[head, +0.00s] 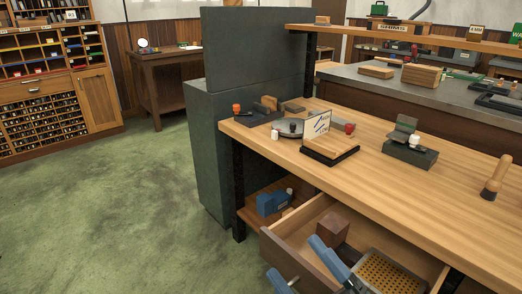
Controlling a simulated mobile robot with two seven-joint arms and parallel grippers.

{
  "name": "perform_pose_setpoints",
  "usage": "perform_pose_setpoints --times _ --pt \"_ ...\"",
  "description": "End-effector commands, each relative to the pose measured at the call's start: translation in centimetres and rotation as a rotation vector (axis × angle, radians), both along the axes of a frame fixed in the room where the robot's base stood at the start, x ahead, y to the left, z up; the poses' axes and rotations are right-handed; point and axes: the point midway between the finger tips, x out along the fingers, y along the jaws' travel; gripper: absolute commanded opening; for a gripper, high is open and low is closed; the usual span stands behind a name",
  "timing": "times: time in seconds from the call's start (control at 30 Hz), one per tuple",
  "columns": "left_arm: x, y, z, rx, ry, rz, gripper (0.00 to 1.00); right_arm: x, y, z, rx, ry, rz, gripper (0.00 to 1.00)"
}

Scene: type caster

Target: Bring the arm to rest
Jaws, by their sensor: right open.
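My right gripper (294,257) shows at the bottom of the head view. Its two blue fingers are spread apart with nothing visible between them. The fingers overlap the view of an open wooden drawer (283,253) under the bench; I cannot tell their height relative to it. A dark brown block (333,229) sits in the drawer behind the fingers. The rest of the right arm is mostly cut off by the lower edge. My left gripper is not in view.
The wooden workbench (450,185) carries a black pad (330,152), a dark block-like device (410,152) and a wooden-handled tool (495,178). Blue items (273,204) lie on a low shelf. A dark green cabinet (208,150) stands behind. The green floor (110,220) at left is clear.

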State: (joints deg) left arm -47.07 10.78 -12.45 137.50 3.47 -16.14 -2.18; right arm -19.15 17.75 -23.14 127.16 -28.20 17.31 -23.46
Motion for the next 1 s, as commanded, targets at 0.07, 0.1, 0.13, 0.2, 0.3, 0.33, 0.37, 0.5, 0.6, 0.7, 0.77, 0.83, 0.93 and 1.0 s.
perform_pose_setpoints --times 0.07,0.1,0.13,0.2,0.3,0.33,0.37,0.5,0.6,0.7,0.77,0.83,0.93,1.0 --pt "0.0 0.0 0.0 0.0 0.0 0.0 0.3 0.0 -2.3 -2.5 0.148 0.254 -0.052 0.78" --pt "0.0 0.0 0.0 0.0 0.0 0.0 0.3 -0.1 -3.2 -3.8 0.212 0.364 -0.075 0.78" --pt "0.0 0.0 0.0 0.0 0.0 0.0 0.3 -0.3 -3.9 -4.6 0.257 0.437 -0.089 0.78" --pt "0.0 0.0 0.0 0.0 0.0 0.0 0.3 -0.9 -5.1 -6.6 0.355 0.596 -0.121 0.78" --pt "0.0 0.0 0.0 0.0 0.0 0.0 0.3 -2.2 -6.5 -9.3 0.48 0.795 -0.162 0.78" --pt "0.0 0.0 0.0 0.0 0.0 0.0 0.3 -2.6 -6.8 -10.0 0.516 0.851 -0.173 0.78" --pt "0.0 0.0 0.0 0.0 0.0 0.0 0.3 -3.1 -7.1 -10.7 0.548 0.904 -0.186 0.78" --pt "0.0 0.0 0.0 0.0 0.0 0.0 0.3 -5.8 -8.2 -13.8 0.705 1.14 -0.24 0.78" --pt "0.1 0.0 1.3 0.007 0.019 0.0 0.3 -5.8 -8.2 -12.7 0.716 1.18 -0.252 0.78" --pt "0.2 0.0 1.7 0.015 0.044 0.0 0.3 -5.7 -8.2 -12.3 0.703 1.2 -0.267 0.78" --pt "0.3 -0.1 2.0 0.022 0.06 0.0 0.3 -5.6 -8.2 -12.0 0.696 1.213 -0.275 0.78" --pt "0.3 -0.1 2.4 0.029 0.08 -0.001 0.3 -5.5 -8.2 -11.5 0.688 1.229 -0.287 0.78" --pt "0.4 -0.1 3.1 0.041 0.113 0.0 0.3 -5.5 -8.1 -10.8 0.674 1.257 -0.306 0.78" --pt "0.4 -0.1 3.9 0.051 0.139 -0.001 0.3 -5.4 -8.1 -10.0 0.663 1.279 -0.321 0.78"
